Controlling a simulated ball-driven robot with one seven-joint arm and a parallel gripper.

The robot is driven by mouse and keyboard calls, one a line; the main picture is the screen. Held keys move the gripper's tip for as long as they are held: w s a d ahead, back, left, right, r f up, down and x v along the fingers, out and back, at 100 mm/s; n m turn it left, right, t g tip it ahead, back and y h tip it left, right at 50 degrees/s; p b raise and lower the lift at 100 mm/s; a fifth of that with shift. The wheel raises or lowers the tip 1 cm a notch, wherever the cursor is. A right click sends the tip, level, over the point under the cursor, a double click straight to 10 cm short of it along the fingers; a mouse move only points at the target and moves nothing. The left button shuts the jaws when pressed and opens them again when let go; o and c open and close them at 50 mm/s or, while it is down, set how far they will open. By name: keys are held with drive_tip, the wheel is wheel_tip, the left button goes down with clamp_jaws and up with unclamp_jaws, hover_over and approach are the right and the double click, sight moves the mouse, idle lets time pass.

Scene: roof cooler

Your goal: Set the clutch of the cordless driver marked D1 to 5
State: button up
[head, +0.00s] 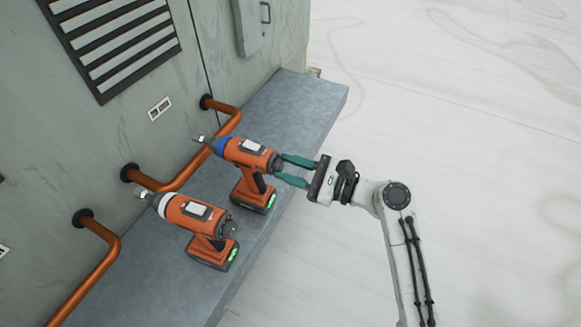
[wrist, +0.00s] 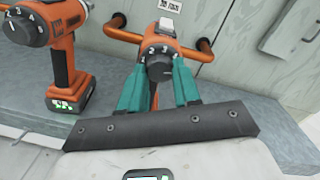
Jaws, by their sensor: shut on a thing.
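Two orange cordless drivers stand upright on a grey ledge. The far one (head: 250,158) has a blue front collar; in the wrist view it is the middle driver (wrist: 163,42). The nearer one (head: 192,216) has a pale front collar and is at the left in the wrist view (wrist: 58,52). I cannot read a D1 mark on either. My gripper (head: 281,168) is shut on the dark numbered rear dial (wrist: 159,66) of the blue-collared driver, one teal finger on each side. Its set number is too small to tell. The other driver's dial (wrist: 24,26) shows several digits.
The ledge (head: 305,100) runs along a grey-green wall cabinet. Copper pipes (head: 190,172) stick out from the wall close behind the drivers. A slatted vent (head: 118,45) is higher up. The pale floor at right is clear.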

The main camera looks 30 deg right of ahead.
drive_tip(key=shift+f+m, duration=0.15)
drive_tip(key=shift+m, duration=0.35)
drive_tip(key=o, duration=1.1)
drive_tip(key=shift+c, duration=0.2)
drive_tip(key=b+v, duration=0.2)
drive_tip(key=v, duration=0.8)
drive_tip(key=shift+s+d+b, duration=0.25)
drive_tip(key=shift+s+b, duration=0.05)
drive_tip(key=shift+b, duration=0.05)
